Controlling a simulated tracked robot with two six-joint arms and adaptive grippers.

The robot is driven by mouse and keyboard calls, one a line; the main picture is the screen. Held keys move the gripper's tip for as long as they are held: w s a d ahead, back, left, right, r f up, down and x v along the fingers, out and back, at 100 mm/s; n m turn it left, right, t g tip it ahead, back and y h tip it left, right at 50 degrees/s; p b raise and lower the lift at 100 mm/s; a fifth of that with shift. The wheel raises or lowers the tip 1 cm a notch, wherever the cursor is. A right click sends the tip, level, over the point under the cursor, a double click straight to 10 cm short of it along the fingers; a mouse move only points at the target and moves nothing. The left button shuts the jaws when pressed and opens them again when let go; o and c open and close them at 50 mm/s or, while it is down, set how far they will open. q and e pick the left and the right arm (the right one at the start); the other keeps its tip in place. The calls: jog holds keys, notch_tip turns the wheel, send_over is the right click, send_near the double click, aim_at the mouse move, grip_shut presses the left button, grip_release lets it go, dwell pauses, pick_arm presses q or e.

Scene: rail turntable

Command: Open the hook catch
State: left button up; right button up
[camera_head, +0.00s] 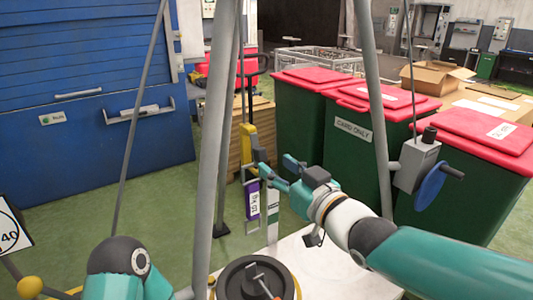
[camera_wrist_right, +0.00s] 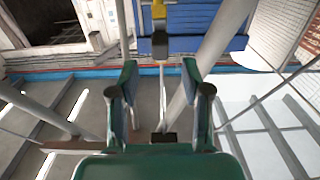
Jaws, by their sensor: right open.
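My right gripper (camera_head: 276,168) is open, with its fingers pointing away to the left, near a grey upright post (camera_head: 272,217). In the right wrist view the open gripper (camera_wrist_right: 160,88) has nothing clearly held between its fingers. A thin pale rod (camera_wrist_right: 162,100) runs between them, below a yellow piece (camera_wrist_right: 158,12); their depth is hard to judge. I cannot clearly make out the hook catch. Only part of my left arm shows at the lower left of the head view; its gripper is outside the picture.
Grey frame poles (camera_head: 213,150) stand close in front. A black round disc (camera_head: 234,284) lies low in the middle. A grey box with a blue handwheel (camera_head: 429,187) is at right. Green bins with red lids (camera_head: 310,78) and a blue shutter (camera_head: 70,110) stand behind.

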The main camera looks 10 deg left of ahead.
aim_at(264, 156)
jog(key=p+x, duration=0.1)
jog(key=x, duration=0.6)
grip_shut()
